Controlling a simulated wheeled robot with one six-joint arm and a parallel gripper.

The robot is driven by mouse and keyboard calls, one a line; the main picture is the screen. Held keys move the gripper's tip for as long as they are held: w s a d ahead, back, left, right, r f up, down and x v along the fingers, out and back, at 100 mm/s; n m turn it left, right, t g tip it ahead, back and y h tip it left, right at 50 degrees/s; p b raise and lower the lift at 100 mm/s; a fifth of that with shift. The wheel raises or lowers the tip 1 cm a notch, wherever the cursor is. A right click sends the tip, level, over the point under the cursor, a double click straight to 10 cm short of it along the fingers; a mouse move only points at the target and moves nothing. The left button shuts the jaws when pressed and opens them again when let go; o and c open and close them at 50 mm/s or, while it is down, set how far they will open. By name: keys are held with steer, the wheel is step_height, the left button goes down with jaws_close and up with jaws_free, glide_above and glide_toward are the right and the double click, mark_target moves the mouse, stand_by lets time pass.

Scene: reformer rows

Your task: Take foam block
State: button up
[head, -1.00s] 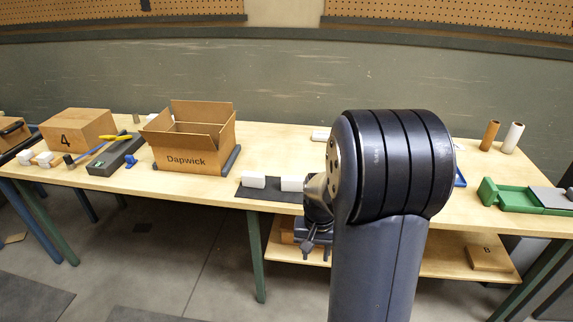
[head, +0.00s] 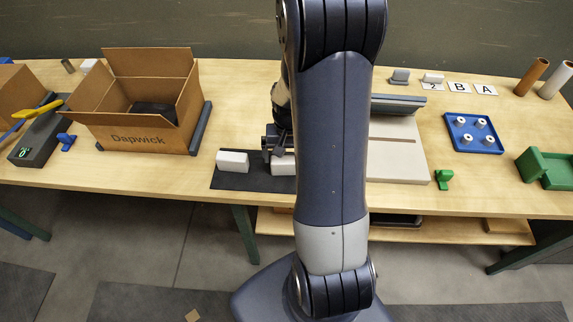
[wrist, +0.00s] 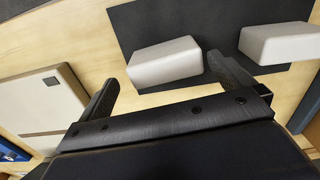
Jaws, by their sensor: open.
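Two white foam blocks lie on a dark mat (head: 218,181) at the front of the table. The left foam block (head: 233,161) stands clear of my gripper and shows at the upper right in the wrist view (wrist: 280,42). The right foam block (head: 283,168) is just below my gripper (head: 278,153), partly hidden by my arm. In the wrist view this block (wrist: 165,62) lies ahead of the gap between the spread fingers of my gripper (wrist: 163,72). The jaws are open and empty. I cannot tell whether a finger touches the block.
A cardboard box (head: 138,138) marked Dapwick stands open at left, with something dark inside. A pale board (head: 405,150) lies right of my arm. A blue tray (head: 458,139) with several white pieces and a green clip (head: 444,179) are further right.

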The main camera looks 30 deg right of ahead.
mark_target(286, 159)
steer(key=shift+w+f, duration=0.15)
steer(key=shift+f, duration=0.2)
steer(key=shift+w+a+f+p, duration=0.15)
steer(key=shift+f+p, duration=0.3)
steer(key=shift+f, duration=1.75)
steer(key=shift+c, duration=0.6)
steer(key=c, duration=0.8)
